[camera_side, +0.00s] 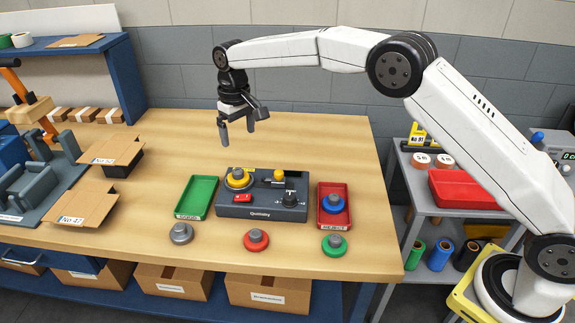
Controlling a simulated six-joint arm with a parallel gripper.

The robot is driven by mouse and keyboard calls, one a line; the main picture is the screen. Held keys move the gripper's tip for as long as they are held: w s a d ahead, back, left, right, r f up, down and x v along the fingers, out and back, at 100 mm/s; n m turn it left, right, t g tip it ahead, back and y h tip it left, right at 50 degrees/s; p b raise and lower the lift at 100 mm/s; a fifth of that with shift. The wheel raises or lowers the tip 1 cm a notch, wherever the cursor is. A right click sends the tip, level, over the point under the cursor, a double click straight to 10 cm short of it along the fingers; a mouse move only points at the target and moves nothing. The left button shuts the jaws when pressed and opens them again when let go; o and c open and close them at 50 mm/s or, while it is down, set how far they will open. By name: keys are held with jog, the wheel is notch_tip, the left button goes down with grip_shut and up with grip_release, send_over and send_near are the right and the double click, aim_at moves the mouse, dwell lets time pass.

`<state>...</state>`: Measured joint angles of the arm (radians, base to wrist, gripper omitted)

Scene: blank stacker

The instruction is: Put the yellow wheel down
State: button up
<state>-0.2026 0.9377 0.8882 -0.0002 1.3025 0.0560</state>
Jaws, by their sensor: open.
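The yellow wheel (238,178) sits on the upper left of the dark grey device labelled "Quality" (262,212). A grey knob or hub stands in its middle. My gripper (238,137) hangs above and behind the device, pointing down. Its two fingers are apart with nothing between them. It is clear of the yellow wheel.
A green tray (197,196) lies left of the device. Grey (181,233), red (256,240) and green (334,244) wheels lie along the front. Cardboard boxes and a fixture crowd the left; the table's back is clear.

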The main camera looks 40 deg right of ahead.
jog(key=s+d+f, duration=0.1)
jog(key=s+d, duration=0.3)
jog(key=s, duration=0.6)
jog(key=s+d+f+m+t, duration=0.1)
jog(key=s+d, duration=0.3)
jog(key=s, duration=0.7)
jog(key=s+d+f+t, duration=0.1)
jog(key=s+d+f, duration=0.2)
jog(key=s, duration=0.8)
jog(key=shift+d+f+m, duration=0.25)
jog(key=shift+d+m, duration=0.05)
jog(key=shift+d, duration=0.4)
